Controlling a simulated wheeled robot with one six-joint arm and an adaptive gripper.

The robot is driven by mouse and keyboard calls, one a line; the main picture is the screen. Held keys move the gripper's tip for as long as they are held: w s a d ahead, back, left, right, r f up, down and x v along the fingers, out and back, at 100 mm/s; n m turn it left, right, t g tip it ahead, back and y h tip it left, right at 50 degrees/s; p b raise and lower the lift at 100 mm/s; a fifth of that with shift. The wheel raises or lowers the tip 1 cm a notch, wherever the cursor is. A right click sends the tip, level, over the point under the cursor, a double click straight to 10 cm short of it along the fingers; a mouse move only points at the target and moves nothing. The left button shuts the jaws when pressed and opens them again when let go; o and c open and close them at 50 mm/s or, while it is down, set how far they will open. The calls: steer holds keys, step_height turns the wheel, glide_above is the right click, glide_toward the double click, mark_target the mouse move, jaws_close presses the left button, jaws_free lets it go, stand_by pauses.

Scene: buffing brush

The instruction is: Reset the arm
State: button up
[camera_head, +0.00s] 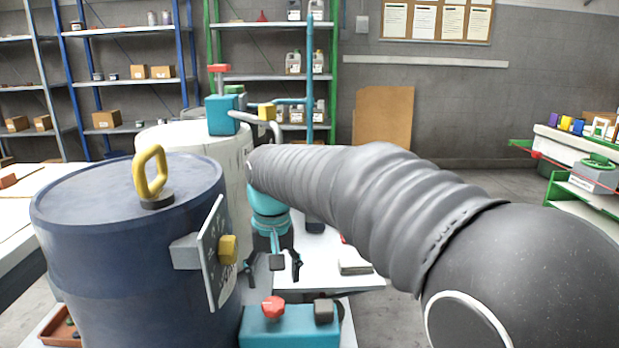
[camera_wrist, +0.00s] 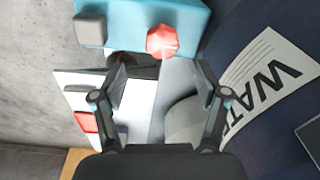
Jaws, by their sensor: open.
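My gripper (camera_head: 274,275) shows in the head view beyond the dark grey ribbed sleeve of my arm. It points down over a white work surface (camera_head: 330,255), between a dark blue drum (camera_head: 110,260) and the floor area to the right. In the wrist view the two fingers of my gripper (camera_wrist: 162,88) are spread apart with nothing held between them. A teal box (camera_head: 290,330) with a red knob (camera_head: 273,307) and a grey block stands nearer the camera. No buffing brush can be made out.
The blue drum has a yellow ring handle (camera_head: 150,175) on its lid and a side plate with a yellow knob (camera_head: 228,248). A white drum (camera_head: 180,140) stands behind it. Shelves line the back wall. Open floor lies right of the work surface.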

steer(key=s+d+f+m+t, duration=0.2)
steer(key=s+d+t, duration=0.2)
steer(key=s+d, duration=1.6)
steer(key=d, duration=0.3)
steer(key=shift+s+d+f+m+t, duration=0.15)
steer(key=shift+d+f+m+t, duration=0.05)
steer(key=shift+d+m+t, duration=0.2)
steer(key=shift+c, duration=0.3)
